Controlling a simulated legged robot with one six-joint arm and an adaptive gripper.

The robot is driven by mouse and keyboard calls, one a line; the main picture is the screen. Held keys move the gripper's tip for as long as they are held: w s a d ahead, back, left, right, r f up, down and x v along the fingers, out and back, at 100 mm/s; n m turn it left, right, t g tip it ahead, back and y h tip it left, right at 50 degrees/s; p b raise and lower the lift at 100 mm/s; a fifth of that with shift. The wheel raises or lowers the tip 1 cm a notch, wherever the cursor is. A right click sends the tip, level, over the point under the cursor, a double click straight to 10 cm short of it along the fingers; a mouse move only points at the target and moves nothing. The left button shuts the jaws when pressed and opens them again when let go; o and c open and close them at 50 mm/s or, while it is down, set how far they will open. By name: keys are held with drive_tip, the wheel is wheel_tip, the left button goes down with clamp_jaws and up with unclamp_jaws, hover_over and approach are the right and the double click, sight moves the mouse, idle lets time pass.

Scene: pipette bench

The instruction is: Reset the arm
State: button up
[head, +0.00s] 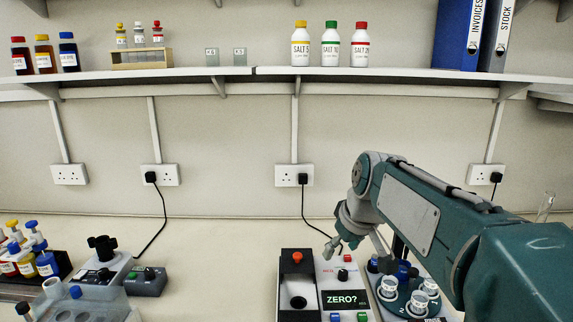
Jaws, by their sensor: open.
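My arm (410,205) reaches in from the right edge of the head view, bent, with its end pointing down. My gripper (343,245) is open and appears empty. It shows just above and behind a bench device (345,290) whose screen reads "ZERO?". The gap between the gripper and the device is hard to judge. Part of the wrist is hidden behind the arm link.
A black and white unit with a red knob (297,258) stands left of the screen. A round holder with white-topped vials (418,303) sits under my arm. Bottles in a rack (35,262) stand at left. A shelf (350,75) crosses above.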

drive_tip(key=s+d+f+m, duration=0.1)
drive_tip(key=s+f, duration=0.1)
drive_tip(key=s, duration=0.5)
drive_tip(key=s+d+f+m+t+h, duration=0.1)
drive_tip(key=s+d+f+m, duration=0.1)
drive_tip(key=s, duration=0.6)
drive_tip(key=s+d+f+m+h, duration=0.1)
drive_tip(key=s+f+m, duration=0.1)
drive_tip(key=s+f, duration=0.2)
drive_tip(key=s, duration=0.3)
drive_tip(key=shift+s+d, duration=0.3)
drive_tip(key=shift+d, duration=0.05)
